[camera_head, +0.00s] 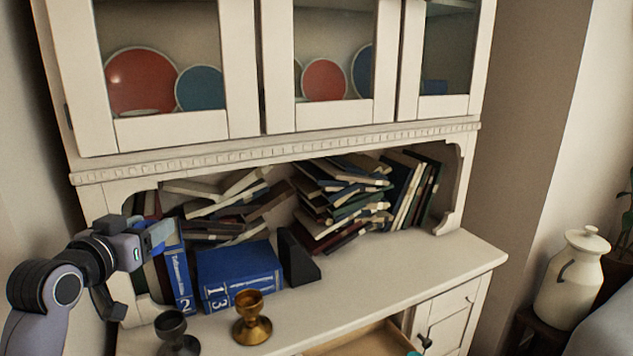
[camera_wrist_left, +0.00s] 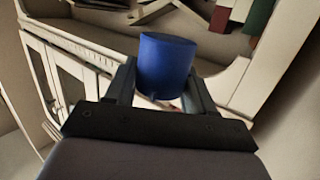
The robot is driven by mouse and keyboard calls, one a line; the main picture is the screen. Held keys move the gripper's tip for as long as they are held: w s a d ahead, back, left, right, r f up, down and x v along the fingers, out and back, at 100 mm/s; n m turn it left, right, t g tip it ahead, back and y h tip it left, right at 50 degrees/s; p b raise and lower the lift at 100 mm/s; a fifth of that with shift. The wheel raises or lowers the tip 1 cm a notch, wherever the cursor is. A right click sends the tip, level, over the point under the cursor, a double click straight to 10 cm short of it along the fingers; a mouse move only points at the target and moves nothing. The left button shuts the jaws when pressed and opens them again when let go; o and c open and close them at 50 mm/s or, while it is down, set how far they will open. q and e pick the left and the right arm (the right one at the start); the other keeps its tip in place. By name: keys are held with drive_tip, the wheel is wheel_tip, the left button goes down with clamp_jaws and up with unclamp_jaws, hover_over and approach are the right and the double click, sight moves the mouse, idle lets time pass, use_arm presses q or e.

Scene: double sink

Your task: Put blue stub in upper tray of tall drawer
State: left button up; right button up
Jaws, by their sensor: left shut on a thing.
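The blue stub (camera_wrist_left: 167,65) is a short blue cylinder. In the left wrist view it sits between the two fingers of my left gripper (camera_wrist_left: 160,88), which is shut on it. In the head view my left gripper (camera_head: 158,237) is at the left, in front of the books on the cabinet's counter. A blue patch at its fingertips is probably the stub, but it blends with the blue books. An open drawer (camera_head: 360,341) shows at the bottom of the head view, partly cut off. I cannot tell which tray is meant. My right gripper is not in view.
Blue volumes (camera_head: 240,273), a black bookend (camera_head: 298,256) and piled books (camera_head: 340,195) fill the cabinet's niche. A dark goblet (camera_head: 176,333) and a brass goblet (camera_head: 252,318) stand on the counter (camera_head: 430,262), whose right part is clear. A white jug (camera_head: 571,280) stands at the right.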

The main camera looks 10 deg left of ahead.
use_arm(q)
drive_tip(key=s+d+f, duration=1.3)
drive_tip(key=s+f, duration=0.1)
drive_tip(key=shift+f+y, duration=0.3)
